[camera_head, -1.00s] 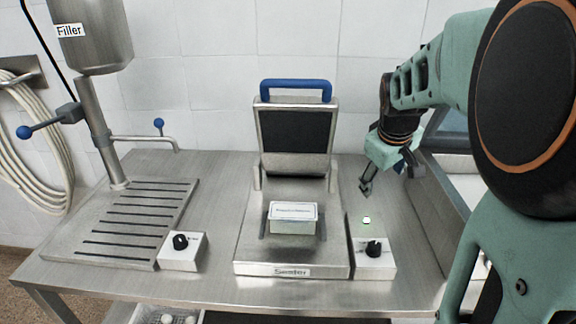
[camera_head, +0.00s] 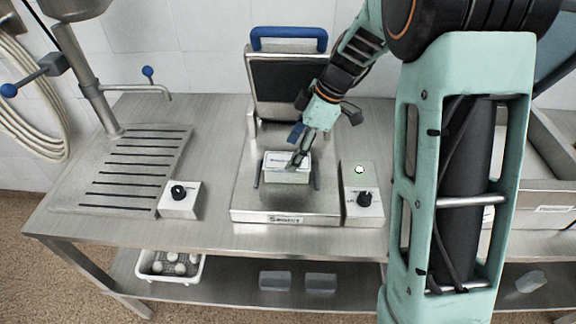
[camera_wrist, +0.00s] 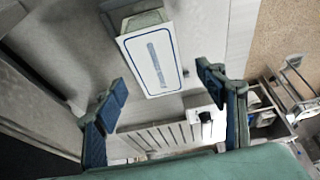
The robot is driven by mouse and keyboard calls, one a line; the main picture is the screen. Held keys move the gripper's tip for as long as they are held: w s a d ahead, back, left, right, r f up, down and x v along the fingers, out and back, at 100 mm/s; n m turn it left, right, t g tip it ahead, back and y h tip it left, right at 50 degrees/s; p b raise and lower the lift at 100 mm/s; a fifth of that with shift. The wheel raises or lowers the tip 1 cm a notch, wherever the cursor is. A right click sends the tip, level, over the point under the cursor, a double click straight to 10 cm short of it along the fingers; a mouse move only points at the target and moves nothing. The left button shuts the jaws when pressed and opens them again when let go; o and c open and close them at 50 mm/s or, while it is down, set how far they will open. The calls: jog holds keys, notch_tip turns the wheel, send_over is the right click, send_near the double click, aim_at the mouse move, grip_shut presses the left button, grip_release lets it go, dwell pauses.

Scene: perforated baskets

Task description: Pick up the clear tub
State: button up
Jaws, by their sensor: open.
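A clear tub (camera_head: 284,177) with a white labelled top sits on the bed of the sealer (camera_head: 285,217), in front of its raised lid. In the wrist view the tub (camera_wrist: 150,62) lies ahead, between the lines of the two fingers, with its blue-edged top showing. My gripper (camera_head: 298,163) is open above and over the tub and partly hides its top in the head view. In the wrist view my gripper (camera_wrist: 163,82) has its fingers spread wide with nothing held. Whether a finger touches the tub I cannot tell.
The raised sealer lid with its blue handle (camera_head: 288,33) stands behind the tub. A knob box (camera_head: 362,190) with a lit lamp is at right, another (camera_head: 179,199) at left near the slotted drain board (camera_head: 120,180). Clear tubs (camera_head: 275,281) and a white basket (camera_head: 170,268) are on the lower shelf.

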jog(key=x, duration=0.2)
jog(key=p+x, duration=0.1)
jog(key=x, duration=0.3)
jog(key=shift+w+d+f, duration=0.15)
jog(key=shift+d, duration=0.2)
jog(key=shift+f, duration=0.1)
jog(key=shift+f+b, duration=0.25)
jog(key=shift+b, duration=0.3)
dwell(0.3)
jog(key=shift+c, duration=0.4)
jog(key=c, duration=1.5)
jog(key=shift+r+p, duration=0.2)
jog(key=shift+p, duration=0.25)
